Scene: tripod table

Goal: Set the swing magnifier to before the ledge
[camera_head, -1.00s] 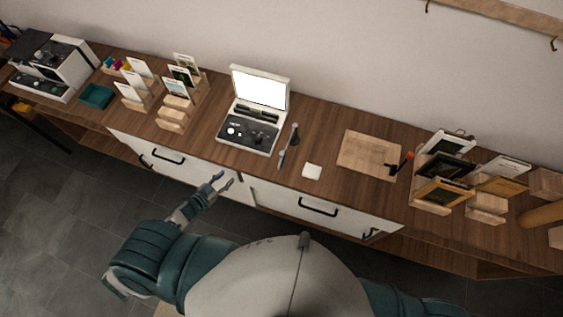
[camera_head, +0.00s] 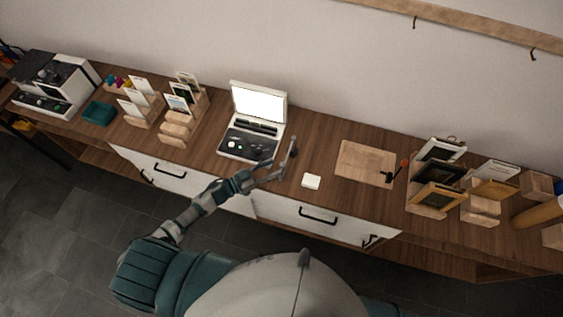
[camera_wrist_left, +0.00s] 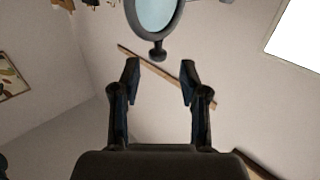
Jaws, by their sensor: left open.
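The swing magnifier has a round pale lens in a dark rim with a knob below it. It shows large at the top of the left wrist view (camera_wrist_left: 155,14), its top cut off. In the head view the magnifier (camera_head: 293,148) is small and dark, right of the white open case, partly hidden by my fingers. My left gripper (camera_head: 279,170) is open at the counter's front edge. In the wrist view its fingertips (camera_wrist_left: 160,82) are apart, with the knob just beyond and above the gap. I cannot tell whether they touch it. My right gripper is not in view.
A wooden rail (camera_head: 450,22) with hooks runs along the wall. The white case (camera_head: 259,103) stands left of the magnifier. Card stands and frames fill both sides of the wooden counter (camera_head: 325,150).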

